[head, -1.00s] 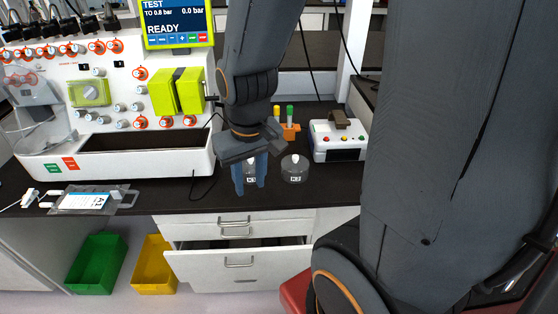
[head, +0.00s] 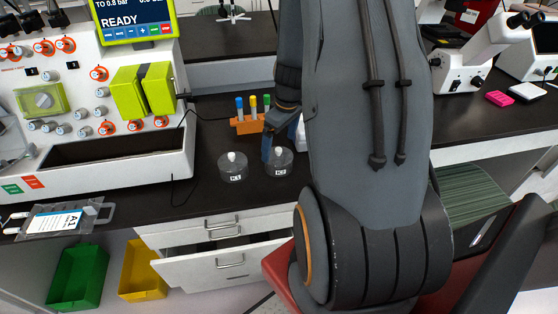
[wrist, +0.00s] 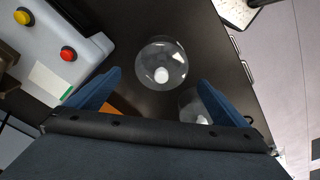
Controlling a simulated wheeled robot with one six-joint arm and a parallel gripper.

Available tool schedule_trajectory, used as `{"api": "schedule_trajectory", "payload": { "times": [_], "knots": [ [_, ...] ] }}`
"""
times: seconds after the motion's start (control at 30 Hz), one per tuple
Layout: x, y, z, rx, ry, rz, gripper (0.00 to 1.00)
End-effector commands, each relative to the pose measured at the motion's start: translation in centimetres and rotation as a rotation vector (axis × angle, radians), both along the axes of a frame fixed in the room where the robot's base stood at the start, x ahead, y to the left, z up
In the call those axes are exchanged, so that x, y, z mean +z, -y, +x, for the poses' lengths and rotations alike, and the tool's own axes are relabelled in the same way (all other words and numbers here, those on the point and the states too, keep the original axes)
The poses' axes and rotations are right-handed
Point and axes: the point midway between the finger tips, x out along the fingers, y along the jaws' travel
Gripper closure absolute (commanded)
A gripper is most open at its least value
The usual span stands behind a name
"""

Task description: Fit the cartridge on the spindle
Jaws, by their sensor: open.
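Two clear round containers with white knobs on top stand on the dark bench. The left one (head: 232,168) is labelled K1 and the right one (head: 279,164) seems to read K2; I cannot tell which, if either, is the cartridge. My gripper (head: 268,148) is open and empty beside the right container, partly hidden behind my arm. In the wrist view, one container (wrist: 161,62) sits between and beyond the spread blue fingertips (wrist: 160,80). The other (wrist: 190,104) is partly hidden by the right finger. I cannot pick out the spindle.
The white cell processor (head: 95,165) with a READY screen stands at left. An orange rack (head: 246,125) with coloured-capped tubes is behind the containers. A bag labelled A1 (head: 58,222) lies at the front left. A drawer (head: 225,262) hangs open.

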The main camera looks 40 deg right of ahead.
Motion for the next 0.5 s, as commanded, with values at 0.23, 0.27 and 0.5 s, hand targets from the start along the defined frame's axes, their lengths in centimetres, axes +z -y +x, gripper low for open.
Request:
{"api": "schedule_trajectory", "payload": {
  "times": [0.23, 0.27, 0.5],
  "knots": [
    [-2.1, 0.3, 0.1, 0.001, 0.000, 0.001, 0.01],
    [-2.3, 0.3, 0.2, 0.002, -0.001, 0.000, 0.01],
    [-4.0, 0.0, 0.2, 0.002, -0.002, 0.001, 0.01]
  ]
}}
